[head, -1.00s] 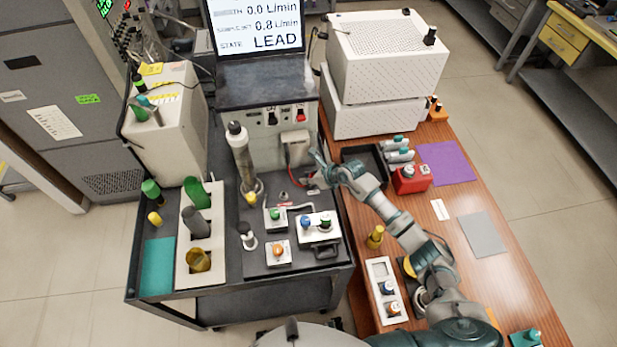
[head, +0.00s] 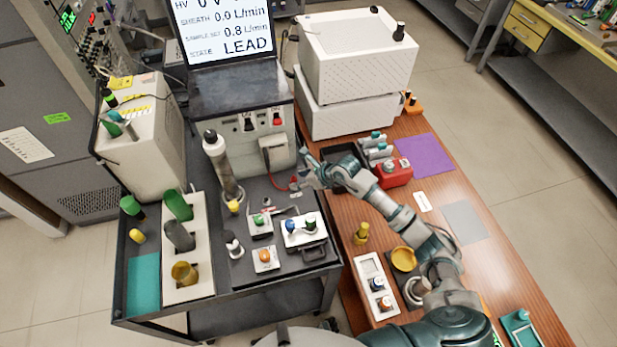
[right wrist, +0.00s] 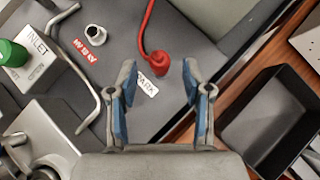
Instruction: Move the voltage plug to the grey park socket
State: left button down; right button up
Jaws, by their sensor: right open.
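The red voltage plug (right wrist: 161,64) stands on the dark cart top in the right wrist view, its red cable curving away. It sits beside a small white label (right wrist: 147,86) that seems to read PARK. No grey socket shows around its foot, so I cannot tell whether it is seated in one. My right gripper (right wrist: 160,80) is open, with its blue-padded fingers on either side of the plug and gaps visible at both sides. In the head view the right gripper (head: 303,172) is at the cart's right edge, by the red plug (head: 294,185). My left gripper is not in view.
A pale round socket (right wrist: 95,34) lies beside a red label (right wrist: 84,50). A bent metal tube (right wrist: 95,80) and a green-capped inlet block (right wrist: 30,65) are at left. A black tray (right wrist: 275,118) is close at right. A tall cylinder (head: 222,165) stands on the cart.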

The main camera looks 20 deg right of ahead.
jog(key=v, duration=0.6)
jog(key=shift+d, duration=0.1)
